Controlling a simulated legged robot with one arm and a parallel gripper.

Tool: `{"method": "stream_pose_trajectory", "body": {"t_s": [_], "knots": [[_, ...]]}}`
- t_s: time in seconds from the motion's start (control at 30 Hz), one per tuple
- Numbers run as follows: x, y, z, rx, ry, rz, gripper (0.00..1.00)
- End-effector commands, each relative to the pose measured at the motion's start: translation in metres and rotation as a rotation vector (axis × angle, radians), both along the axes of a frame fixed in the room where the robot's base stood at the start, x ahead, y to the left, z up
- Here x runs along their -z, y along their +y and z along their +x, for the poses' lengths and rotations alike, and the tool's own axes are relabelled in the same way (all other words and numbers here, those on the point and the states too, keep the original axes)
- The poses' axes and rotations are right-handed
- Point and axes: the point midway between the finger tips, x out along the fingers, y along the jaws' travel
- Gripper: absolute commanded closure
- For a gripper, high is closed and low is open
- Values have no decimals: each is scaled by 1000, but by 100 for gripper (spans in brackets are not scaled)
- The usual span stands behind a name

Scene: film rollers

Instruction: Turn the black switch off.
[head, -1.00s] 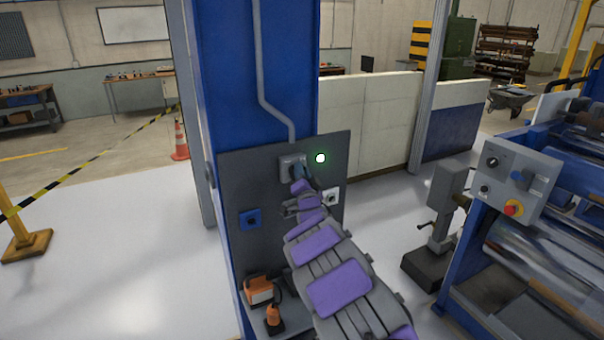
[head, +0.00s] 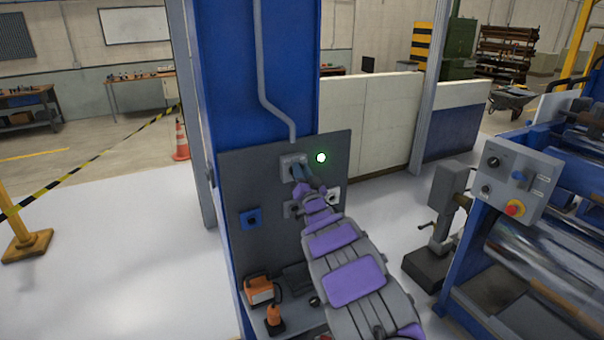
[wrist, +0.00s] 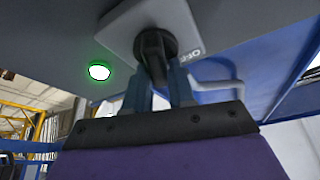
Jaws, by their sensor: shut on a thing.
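The black switch (wrist: 155,44) is a round dark knob on a grey plate (wrist: 190,18) marked OFF in the wrist view. My gripper (wrist: 158,76) has its two blue fingers on either side of the knob's lower part and is shut on it. In the head view, my gripper (head: 301,176) reaches up to the grey switch plate (head: 290,160) on the dark panel. There the knob is mostly hidden by my fingers. A green lamp (head: 320,157) glows right of the plate, and it also shows in the wrist view (wrist: 99,71).
The dark panel (head: 250,170) is fixed to a blue column (head: 220,70). A blue socket (head: 250,218) and a pale fitting (head: 333,196) sit lower on it. A roller machine (head: 520,180) stands at right.

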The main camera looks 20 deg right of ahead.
Motion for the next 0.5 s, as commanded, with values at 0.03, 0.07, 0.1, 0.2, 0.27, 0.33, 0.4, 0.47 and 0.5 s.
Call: {"method": "stream_pose_trajectory", "body": {"t_s": [0.03,0.07,0.1,0.2,0.27,0.33,0.4,0.47,0.5], "knots": [[5,-2,0,3,6,-40,100],[5,-1,0,3,5,-69,100],[5,-1,0,3,5,-107,100],[5,0,-1,3,0,-203,100],[5,1,-1,3,-2,-260,100],[5,2,-1,1,-4,-327,100],[6,3,-1,1,-6,-394,100],[5,4,0,0,-8,-450,100],[5,4,0,1,-10,-489,100]]}}
